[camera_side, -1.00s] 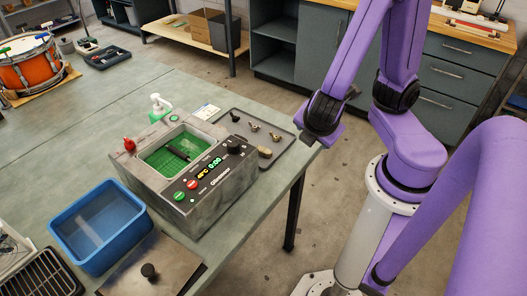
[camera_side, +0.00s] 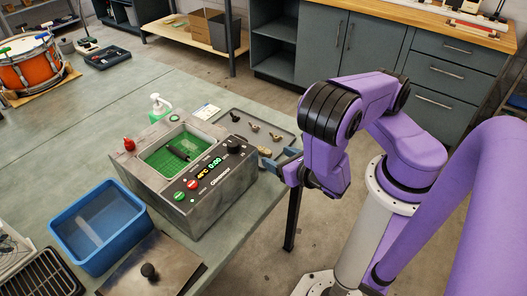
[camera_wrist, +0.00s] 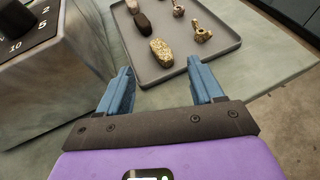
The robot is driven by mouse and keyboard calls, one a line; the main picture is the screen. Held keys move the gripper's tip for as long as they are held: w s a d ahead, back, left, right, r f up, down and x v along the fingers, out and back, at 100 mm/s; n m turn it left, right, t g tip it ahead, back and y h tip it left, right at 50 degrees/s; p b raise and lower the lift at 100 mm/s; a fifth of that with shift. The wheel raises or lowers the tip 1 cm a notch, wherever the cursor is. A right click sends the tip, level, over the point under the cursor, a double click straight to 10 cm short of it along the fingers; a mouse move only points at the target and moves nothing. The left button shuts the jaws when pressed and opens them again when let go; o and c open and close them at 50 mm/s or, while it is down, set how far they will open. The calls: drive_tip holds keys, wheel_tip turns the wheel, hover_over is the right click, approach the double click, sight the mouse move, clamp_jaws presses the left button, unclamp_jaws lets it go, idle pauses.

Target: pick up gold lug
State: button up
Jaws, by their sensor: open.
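The gold lug (camera_wrist: 161,52) is a rough, speckled gold oblong piece lying on the grey tray (camera_wrist: 229,46) near its front edge in the wrist view. In the side view the lug (camera_side: 264,151) shows small at the tray's near end. My gripper (camera_wrist: 160,70) is open, with its blue fingers spread and nothing between them. The lug lies just ahead of the fingertips, roughly centred between them, with no contact visible. In the side view my gripper (camera_side: 278,157) is at the near end of the tray.
A dark brown piece (camera_wrist: 141,23) lies just behind the lug. Two brassy fittings (camera_wrist: 200,31) (camera_wrist: 178,8) lie to its right. The grey ultrasonic cleaner (camera_side: 203,200) stands close on the left. A blue bin (camera_side: 100,240) is farther left. Bare bench lies around the tray's front.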

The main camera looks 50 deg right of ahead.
sight(265, 152)
drive_tip(key=shift+x, duration=3.65)
clamp_jaws()
